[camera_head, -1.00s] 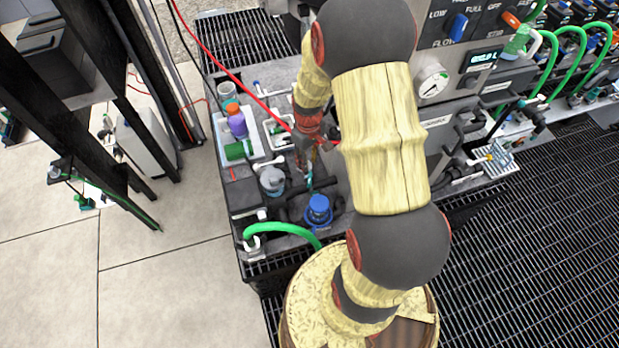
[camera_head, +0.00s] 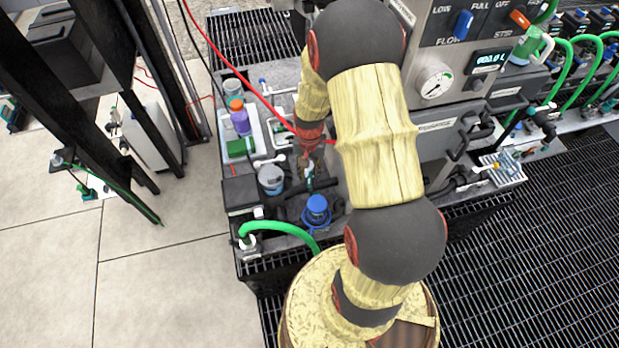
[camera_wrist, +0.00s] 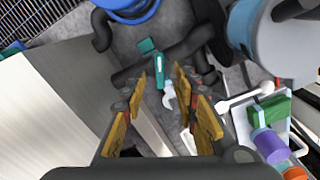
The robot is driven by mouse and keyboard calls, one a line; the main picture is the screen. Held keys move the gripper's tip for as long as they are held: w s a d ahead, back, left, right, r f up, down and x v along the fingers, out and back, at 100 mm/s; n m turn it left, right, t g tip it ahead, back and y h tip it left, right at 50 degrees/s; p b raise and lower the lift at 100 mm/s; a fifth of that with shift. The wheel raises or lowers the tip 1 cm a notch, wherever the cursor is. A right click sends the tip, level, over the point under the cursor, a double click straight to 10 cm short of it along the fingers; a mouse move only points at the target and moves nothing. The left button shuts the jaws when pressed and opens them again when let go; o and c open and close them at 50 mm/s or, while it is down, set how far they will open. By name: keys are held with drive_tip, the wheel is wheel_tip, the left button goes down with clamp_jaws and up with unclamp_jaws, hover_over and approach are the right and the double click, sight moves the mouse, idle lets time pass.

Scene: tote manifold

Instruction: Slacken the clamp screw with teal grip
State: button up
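The clamp screw with teal grip (camera_wrist: 159,68) shows in the wrist view as a teal bar with a small teal end piece above and a pale open-jawed piece below. It lies by a dark pipe. In the head view its teal part (camera_head: 309,171) is small and partly hidden by my gripper. My gripper (camera_wrist: 161,80) is open, with its yellow-padded fingers on either side of the teal piece in the wrist picture. Nothing is held between them. I cannot tell how far the fingertips are above the screw.
A blue-capped part (camera_head: 317,206) stands in front, and a grey-blue canister (camera_head: 270,179) stands to the left. A white tray (camera_head: 262,151) holds coloured bottles. A green hose (camera_head: 275,227) curves along the front edge. A grey cabinet (camera_head: 437,140) closes off the right.

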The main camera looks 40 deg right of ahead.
sight(310, 179)
drive_tip(key=shift+f+b, duration=0.35)
drive_tip(key=shift+f, duration=1.55)
drive_tip(key=shift+c, duration=0.4)
clamp_jaws()
